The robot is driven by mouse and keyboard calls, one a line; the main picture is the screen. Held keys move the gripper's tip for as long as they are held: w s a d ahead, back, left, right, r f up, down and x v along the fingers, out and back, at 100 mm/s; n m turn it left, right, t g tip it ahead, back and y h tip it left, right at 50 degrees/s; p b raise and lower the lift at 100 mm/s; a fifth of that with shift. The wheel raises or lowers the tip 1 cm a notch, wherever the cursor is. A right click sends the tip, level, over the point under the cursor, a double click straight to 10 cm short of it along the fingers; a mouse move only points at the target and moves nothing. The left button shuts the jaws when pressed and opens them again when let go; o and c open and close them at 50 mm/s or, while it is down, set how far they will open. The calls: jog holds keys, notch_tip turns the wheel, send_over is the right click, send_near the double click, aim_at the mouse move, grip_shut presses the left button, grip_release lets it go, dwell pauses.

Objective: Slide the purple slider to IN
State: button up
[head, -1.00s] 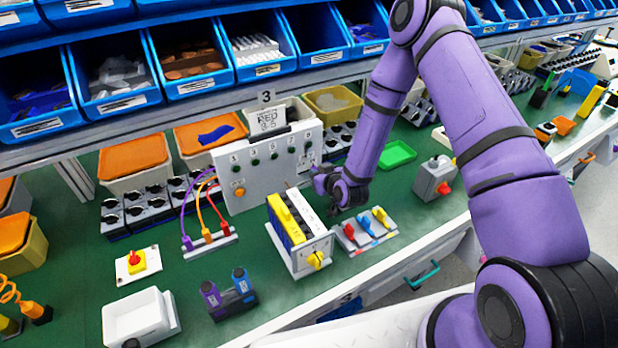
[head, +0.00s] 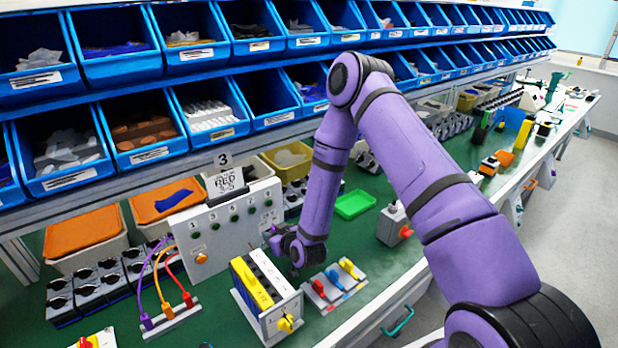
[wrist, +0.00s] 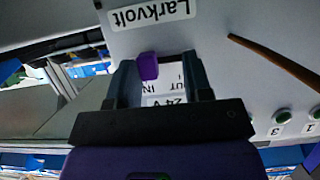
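The purple slider (wrist: 148,66) shows in the wrist view on a pale panel face, between my gripper's two dark fingers and closer to the left one. Upside-down OUT and IN lettering (wrist: 158,84) is beside it, partly cut off, with a 24V label nearer the gripper. I cannot tell exactly which mark the slider is at. My gripper (wrist: 160,80) is open, with a gap between the slider and the right finger. In the head view my gripper (head: 276,240) is at the right end of the white switch panel (head: 228,232); the slider cannot be made out there.
A yellow-and-black block device with a yellow knob (head: 285,323) stands in front of the panel. A base with red, blue and yellow levers (head: 334,284) is to its right. A grey box with a red knob (head: 396,226) and a green tray (head: 355,204) lie further right. Blue bins are above.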

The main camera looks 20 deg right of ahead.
jog(key=shift+s+a, duration=0.3)
jog(key=shift+a, duration=0.65)
jog(key=r+v, duration=0.1)
jog(key=v, duration=1)
jog(key=d+r+g+h, duration=0.1)
jog(key=d+r+g, duration=0.1)
jog(key=r, duration=1)
jog(key=s+d+r+g+h, duration=0.1)
jog(key=d+r, duration=0.4)
jog(key=r, duration=0.7)
jog(key=shift+s+d+r+g+h, duration=0.2)
jog(key=shift+g+h, duration=0.1)
jog(key=shift+g, duration=0.3)
